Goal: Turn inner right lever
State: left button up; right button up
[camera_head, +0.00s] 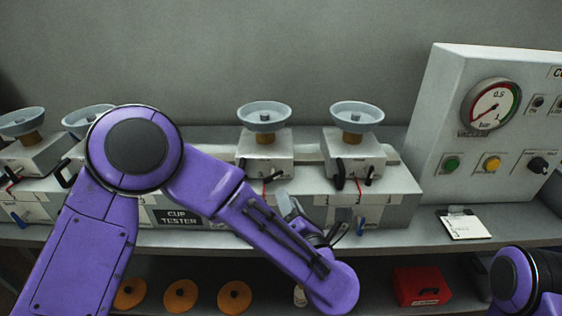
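The cup tester bench carries several stations with grey cups. The inner right station (265,150) has a cup (264,115) on top and a small red lever (268,181) with black parts on its front. My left gripper (312,218) is at the bench front, below and right of the inner right station. My wrist and forearm largely cover it, so its opening and any contact cannot be told. The lower front of the inner right station is partly hidden. My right gripper is out of view.
A control panel (440,130) with a vacuum gauge (491,104) stands at the right. A notepad (463,224) lies on the counter before it. A red box (421,286) and orange discs (181,296) are on the lower shelf. My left arm crosses before the bench.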

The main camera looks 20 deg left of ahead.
aim_at(275, 179)
pick_arm(q)
jog(key=p+x, duration=0.3)
jog(key=x, duration=0.6)
jog(key=shift+a+r, duration=0.15)
jog(key=shift+a, duration=0.1)
jog(key=shift+w+a, duration=0.25)
grip_shut()
